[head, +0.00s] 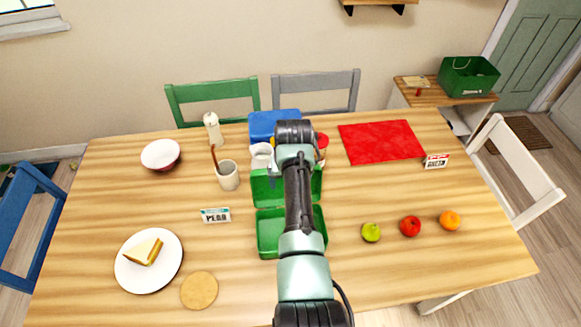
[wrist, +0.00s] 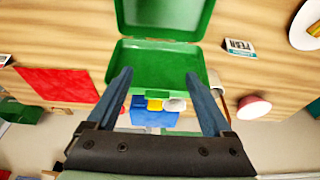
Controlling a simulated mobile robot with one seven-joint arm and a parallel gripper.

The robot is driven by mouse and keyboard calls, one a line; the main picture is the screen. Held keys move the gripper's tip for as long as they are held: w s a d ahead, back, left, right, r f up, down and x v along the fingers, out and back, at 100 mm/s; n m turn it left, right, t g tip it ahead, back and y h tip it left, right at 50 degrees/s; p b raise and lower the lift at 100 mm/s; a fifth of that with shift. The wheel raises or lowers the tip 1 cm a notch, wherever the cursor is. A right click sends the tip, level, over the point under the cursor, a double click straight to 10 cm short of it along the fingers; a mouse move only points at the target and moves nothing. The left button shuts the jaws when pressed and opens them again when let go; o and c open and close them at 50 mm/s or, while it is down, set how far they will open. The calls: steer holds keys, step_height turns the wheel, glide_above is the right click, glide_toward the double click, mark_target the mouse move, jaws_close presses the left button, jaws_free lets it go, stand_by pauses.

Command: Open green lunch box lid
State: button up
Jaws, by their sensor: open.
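The green lunch box (head: 268,238) stands open on the table, partly hidden behind my arm in the head view. Its two green halves show; the near half is a hollow tray, which also shows at the top of the wrist view (wrist: 165,18). The other half, the lid (head: 264,188), is swung back on the far side and shows its inner face in the wrist view (wrist: 155,66). My gripper (wrist: 158,76) is open, with its two fingers apart across the lid's far edge.
Behind the lid are a blue box (head: 262,124) and a white cup (head: 261,155). A beige mug (head: 228,176) stands close left. A red mat (head: 381,142) lies right. A green apple (head: 371,232) and other fruit are at front right. A plate (head: 133,275) is at front left.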

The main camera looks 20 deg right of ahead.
steer(key=b+v, duration=0.1)
steer(key=v, duration=1)
steer(key=shift+r, duration=0.2)
steer(key=shift+s, duration=0.15)
